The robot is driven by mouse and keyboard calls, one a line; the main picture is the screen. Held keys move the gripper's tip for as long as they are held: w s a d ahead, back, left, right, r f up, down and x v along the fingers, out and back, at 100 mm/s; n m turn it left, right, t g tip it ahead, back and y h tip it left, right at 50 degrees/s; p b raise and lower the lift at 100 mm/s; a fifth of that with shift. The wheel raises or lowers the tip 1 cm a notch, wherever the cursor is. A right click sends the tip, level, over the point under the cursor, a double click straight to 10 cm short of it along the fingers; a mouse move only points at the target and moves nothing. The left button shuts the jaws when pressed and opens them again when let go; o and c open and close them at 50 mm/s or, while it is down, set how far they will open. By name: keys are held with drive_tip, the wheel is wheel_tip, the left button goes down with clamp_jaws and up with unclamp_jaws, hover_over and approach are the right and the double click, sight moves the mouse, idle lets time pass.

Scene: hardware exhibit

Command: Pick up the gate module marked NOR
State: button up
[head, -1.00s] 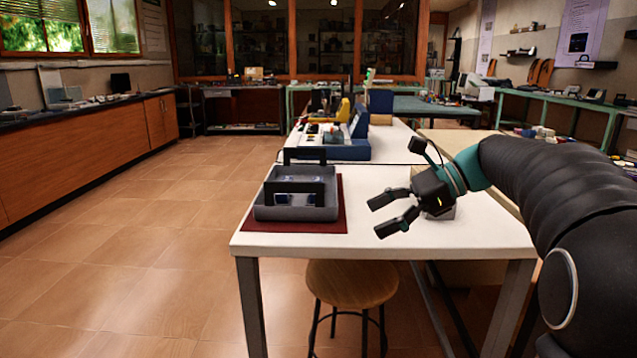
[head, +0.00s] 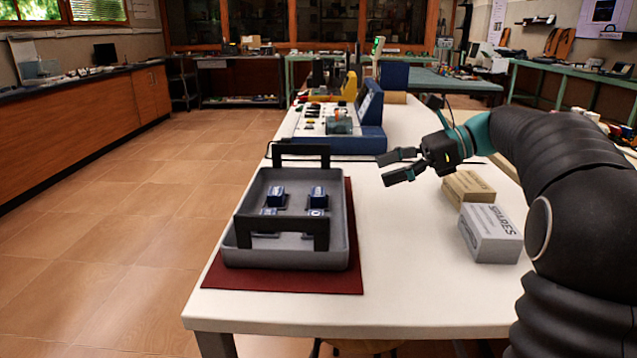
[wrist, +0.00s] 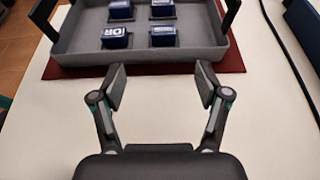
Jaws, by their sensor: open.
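A grey tray (head: 300,258) with black handles stands on the table's left and holds several small dark blue modules. Two are in the far row (head: 276,194) (head: 318,194) and two nearer (head: 269,212) (head: 316,213), partly behind the near handle. In the wrist view the tray (wrist: 150,55) is at the top. The lower-left module (wrist: 115,40) there has white letters ending like "OR"; its first letter is unclear. The other labels are unreadable. My gripper (head: 400,165) is open and empty, right of the tray and apart from it; its fingers (wrist: 160,83) point towards it.
The tray is on a dark red mat (head: 285,280). A tan box (head: 468,188) and a grey box marked SPARES (head: 490,235) stand at the right. A blue and white apparatus (head: 335,135) is behind the tray. White tabletop (head: 410,270) is clear between tray and boxes.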

sight(318, 192)
drive_tip(key=shift+w+a, duration=0.25)
drive_tip(key=b+x, duration=0.1)
drive_tip(key=x, duration=1.2)
drive_tip(key=shift+a+f, duration=0.1)
drive_tip(key=shift+a, duration=0.05)
drive_tip(key=c, duration=1.2)
